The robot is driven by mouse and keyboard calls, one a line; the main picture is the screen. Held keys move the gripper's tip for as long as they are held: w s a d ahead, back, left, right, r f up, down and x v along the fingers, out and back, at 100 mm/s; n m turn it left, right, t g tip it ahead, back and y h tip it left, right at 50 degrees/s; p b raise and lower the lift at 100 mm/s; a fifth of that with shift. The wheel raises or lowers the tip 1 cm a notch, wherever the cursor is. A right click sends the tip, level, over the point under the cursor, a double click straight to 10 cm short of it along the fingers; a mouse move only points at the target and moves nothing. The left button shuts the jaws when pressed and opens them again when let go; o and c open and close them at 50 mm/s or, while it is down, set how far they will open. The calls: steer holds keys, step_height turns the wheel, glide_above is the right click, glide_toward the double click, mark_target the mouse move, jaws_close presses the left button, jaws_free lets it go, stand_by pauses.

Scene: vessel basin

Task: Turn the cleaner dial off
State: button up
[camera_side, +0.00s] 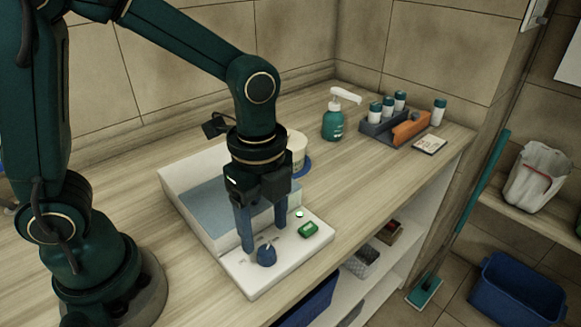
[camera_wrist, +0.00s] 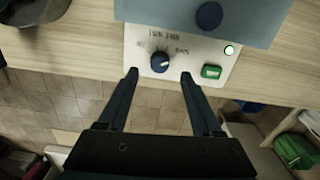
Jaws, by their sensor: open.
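The cleaner dial is a small dark blue knob (camera_side: 266,255) with a pale pointer mark, on the white front panel (camera_side: 258,283) of the basin. In the wrist view the dial (camera_wrist: 160,62) sits between my fingertips, with small printed labels around it; the lettering is too small to read surely. My gripper (camera_side: 264,240) points down at the panel with its fingers open. In the wrist view my gripper (camera_wrist: 159,75) has one finger on each side of the dial, with visible gaps. A green switch (camera_side: 308,230) and a lit green lamp (camera_side: 299,214) are right of the dial.
The basin (camera_side: 180,196) with blue-grey liquid lies behind the panel. A green pump bottle (camera_side: 334,122), a grey holder (camera_side: 378,128) with white bottles, and a card (camera_side: 430,145) stand at the back right. The counter right of the panel is clear. A blue tub (camera_side: 515,290) is on the floor.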

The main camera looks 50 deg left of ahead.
mark_target(266, 250)
steer(key=shift+f, duration=2.3)
jaws_close()
